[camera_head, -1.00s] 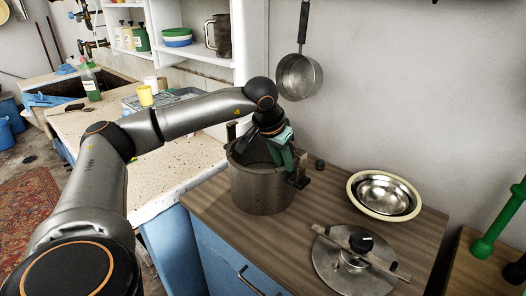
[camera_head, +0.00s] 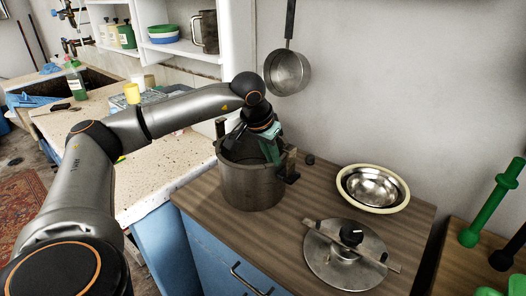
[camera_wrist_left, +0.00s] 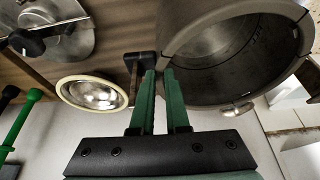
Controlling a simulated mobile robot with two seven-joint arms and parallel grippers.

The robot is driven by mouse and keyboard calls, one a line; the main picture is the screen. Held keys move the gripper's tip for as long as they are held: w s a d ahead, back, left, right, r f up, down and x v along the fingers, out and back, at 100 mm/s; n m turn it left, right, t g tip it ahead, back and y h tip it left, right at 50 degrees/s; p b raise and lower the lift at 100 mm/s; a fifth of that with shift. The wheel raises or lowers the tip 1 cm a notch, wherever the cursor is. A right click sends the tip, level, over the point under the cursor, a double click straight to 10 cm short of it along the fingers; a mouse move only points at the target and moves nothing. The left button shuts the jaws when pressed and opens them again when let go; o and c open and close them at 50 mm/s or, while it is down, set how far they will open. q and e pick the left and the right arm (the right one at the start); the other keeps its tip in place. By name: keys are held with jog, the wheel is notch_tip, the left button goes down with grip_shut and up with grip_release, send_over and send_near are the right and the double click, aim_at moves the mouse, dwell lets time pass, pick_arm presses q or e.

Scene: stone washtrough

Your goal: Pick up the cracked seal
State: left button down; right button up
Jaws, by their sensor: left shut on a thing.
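A cream ring (camera_head: 343,195), which may be the seal, runs around a shiny steel bowl (camera_head: 372,185) on the wooden top; no crack can be made out. It also shows in the left wrist view (camera_wrist_left: 66,97). My left gripper (camera_head: 274,155) is at the right side of the deep grey pot (camera_head: 252,188), beside its dark handle (camera_head: 291,168). In the left wrist view its green fingers (camera_wrist_left: 159,74) are close together at the pot's rim (camera_wrist_left: 182,38), apart from the ring. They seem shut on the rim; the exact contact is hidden. My right gripper is not in view.
A round metal lid (camera_head: 325,262) with a crossbar and black knob lies in front of the bowl. A saucepan (camera_head: 287,72) hangs on the wall behind. Green-handled objects (camera_head: 490,205) stand at the right. A speckled counter (camera_head: 165,165) lies left of the pot.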

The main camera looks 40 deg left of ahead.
pick_arm(q)
jog(key=shift+s+r+p, duration=0.15)
jog(key=shift+r+p, duration=0.25)
notch_tip(320, 180, up, 7)
jog(key=p, duration=0.6)
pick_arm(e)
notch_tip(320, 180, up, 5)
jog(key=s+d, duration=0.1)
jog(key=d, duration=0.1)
pick_arm(q)
jog(key=s+d+b, duration=0.2)
jog(key=s+b, duration=0.7)
jog(key=s, duration=1)
jog(key=shift+s+d+f, duration=0.15)
jog(key=shift+s+f, duration=0.15)
jog(key=shift+f, duration=0.15)
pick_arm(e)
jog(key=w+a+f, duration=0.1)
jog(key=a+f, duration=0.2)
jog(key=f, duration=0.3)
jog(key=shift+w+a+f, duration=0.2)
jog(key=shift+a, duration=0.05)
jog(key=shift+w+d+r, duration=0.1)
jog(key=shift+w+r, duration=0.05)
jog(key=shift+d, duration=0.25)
